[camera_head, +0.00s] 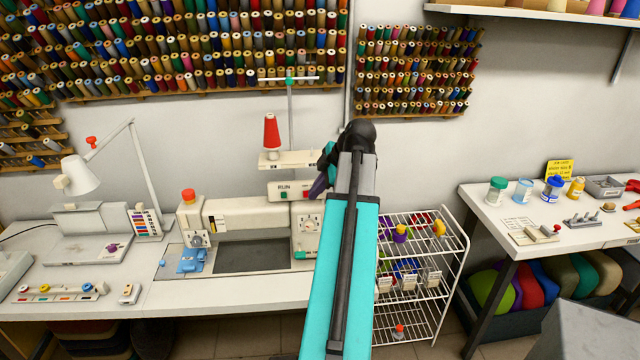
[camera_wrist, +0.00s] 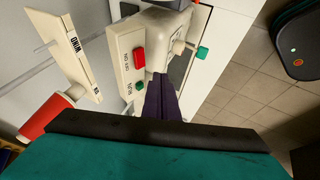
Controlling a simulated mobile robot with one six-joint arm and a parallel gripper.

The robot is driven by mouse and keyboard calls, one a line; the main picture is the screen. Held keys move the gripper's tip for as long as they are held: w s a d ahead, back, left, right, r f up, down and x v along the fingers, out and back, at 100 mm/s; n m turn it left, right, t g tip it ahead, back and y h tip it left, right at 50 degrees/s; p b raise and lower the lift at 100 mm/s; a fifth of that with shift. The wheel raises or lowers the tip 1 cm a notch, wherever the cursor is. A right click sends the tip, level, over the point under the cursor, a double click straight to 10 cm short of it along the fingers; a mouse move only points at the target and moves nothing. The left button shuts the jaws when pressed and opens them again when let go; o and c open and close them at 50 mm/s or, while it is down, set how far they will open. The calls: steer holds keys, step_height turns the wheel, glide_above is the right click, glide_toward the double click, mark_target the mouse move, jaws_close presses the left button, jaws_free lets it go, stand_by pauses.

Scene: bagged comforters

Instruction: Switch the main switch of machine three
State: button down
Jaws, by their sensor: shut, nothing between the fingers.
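A sewing machine (camera_head: 230,217) stands on the white table, with a control box (camera_head: 282,189) marked RUN at its upper right. In the wrist view the box (camera_wrist: 122,50) carries a red switch (camera_wrist: 139,60), apparently marked ON/OFF, and a small green part (camera_wrist: 139,86) near RUN. I see no machine number that I can read. My gripper (camera_head: 320,184) is just right of the box, its dark purple fingers shut and empty. In the wrist view the fingertips (camera_wrist: 160,80) appear close to the red switch; I cannot tell whether they touch anything.
A red thread cone (camera_head: 271,132) stands on a plate above the box. A white lamp (camera_head: 80,174) and a button panel (camera_head: 58,293) are at left. A wire rack (camera_head: 440,275) stands right of my arm. A table with jars (camera_head: 497,190) is farther right.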

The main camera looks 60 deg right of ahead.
mark_target(306, 197)
steer(key=shift+w+d+f+p, duration=0.35)
steer(key=shift+w+d+f, duration=0.1)
steer(key=shift+w+d, duration=0.3)
steer(key=shift+w+d+f+p, duration=0.35)
steer(key=shift+w+d+f, duration=0.1)
steer(key=shift+w+d, duration=0.3)
